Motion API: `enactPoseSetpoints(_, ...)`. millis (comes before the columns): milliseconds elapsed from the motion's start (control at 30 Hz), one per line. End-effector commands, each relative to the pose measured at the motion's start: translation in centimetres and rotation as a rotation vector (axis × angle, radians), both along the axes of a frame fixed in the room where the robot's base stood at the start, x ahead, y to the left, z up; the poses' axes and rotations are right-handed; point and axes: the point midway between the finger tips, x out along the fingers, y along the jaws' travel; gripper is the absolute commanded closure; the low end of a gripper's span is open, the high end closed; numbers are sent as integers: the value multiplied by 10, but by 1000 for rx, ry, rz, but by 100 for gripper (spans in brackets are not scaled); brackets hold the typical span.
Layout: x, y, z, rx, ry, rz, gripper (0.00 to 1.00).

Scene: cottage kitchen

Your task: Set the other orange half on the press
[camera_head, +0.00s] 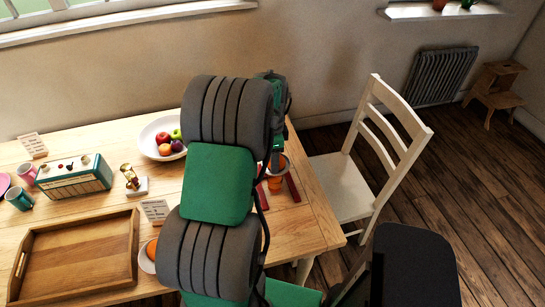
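My arm crosses the middle of the view and hides much of the table behind it. Its far end bends down at the table's right side; the fingers are not clear there, so I cannot tell whether my gripper is open or shut. Below that end is a small orange item (275,183), partly hidden, between dark red pieces (292,187). I cannot tell whether it is an orange half or part of the press. Another orange piece (152,250) shows beside my arm on a white dish (146,262), mostly hidden. No press is clearly recognisable.
A wooden tray (134,240) fills the table's front left. A white chair (342,185) is right of the table.

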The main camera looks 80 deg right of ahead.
Motion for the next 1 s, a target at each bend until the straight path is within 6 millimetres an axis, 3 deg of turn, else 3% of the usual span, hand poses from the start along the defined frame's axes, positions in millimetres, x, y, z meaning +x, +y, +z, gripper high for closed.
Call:
enactPoseSetpoints(467,0,0,16,1,0,0,59)
enactPoseSetpoints(1000,0,0,16,0,0,0,59)
